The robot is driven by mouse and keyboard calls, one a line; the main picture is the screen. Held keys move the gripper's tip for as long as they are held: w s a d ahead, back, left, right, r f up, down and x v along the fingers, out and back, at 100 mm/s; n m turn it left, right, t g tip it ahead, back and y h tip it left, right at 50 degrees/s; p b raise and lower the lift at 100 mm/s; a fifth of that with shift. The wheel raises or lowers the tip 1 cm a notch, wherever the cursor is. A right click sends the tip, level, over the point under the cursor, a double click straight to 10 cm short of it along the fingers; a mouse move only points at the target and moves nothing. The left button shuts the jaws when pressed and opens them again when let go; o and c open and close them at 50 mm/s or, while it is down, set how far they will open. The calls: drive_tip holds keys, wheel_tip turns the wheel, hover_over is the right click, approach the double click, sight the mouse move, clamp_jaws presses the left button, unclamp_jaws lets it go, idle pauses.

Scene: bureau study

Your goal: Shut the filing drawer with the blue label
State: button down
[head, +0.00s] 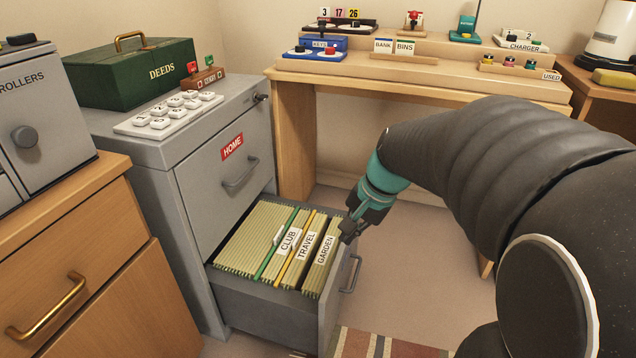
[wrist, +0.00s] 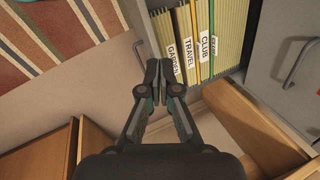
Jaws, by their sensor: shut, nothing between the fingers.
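The grey filing cabinet (head: 160,160) has its lower drawer (head: 265,305) pulled out, full of hanging files with tabs CLUB, TRAVEL and GARDEN. The drawer's handle (head: 351,274) is on its front, which faces right and away, so any label there is hidden. The upper drawer (head: 215,185) is closed and bears a red HOME label (head: 232,147). No blue label shows. My gripper (head: 346,232) is shut and empty by the top edge of the open drawer's front; I cannot tell if it touches. In the wrist view, my gripper (wrist: 160,68) is beside the files (wrist: 205,35).
A wooden desk (head: 420,85) with several small items stands behind. A wooden cabinet with a brass handle (head: 48,305) is at left. A green DEEDS box (head: 132,72) and a white keypad (head: 168,113) sit on the filing cabinet. Open floor (head: 400,285) lies right of the drawer, with a striped rug (head: 385,345).

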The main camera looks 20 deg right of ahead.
drive_tip(key=w+d+f+m+t+y+p, duration=0.1)
drive_tip(key=w+d+f+m+y+p, duration=0.1)
drive_tip(key=w+d+f+m, duration=0.4)
drive_tip(key=w+d+f+m+y+p, duration=0.1)
drive_tip(key=w+d+f+m+p, duration=0.2)
drive_tip(key=d, duration=0.5)
drive_tip(key=w+d+f+m+t+y+p, duration=0.1)
drive_tip(key=w+d+f+m+y+p, duration=0.1)
drive_tip(key=w+d+f+m, duration=0.4)
drive_tip(key=r+x, duration=0.1)
drive_tip(key=x, duration=1)
drive_tip(key=shift+w+a+f, duration=0.2)
drive_tip(key=shift+w+a, duration=0.15)
drive_tip(key=shift+a, duration=0.2)
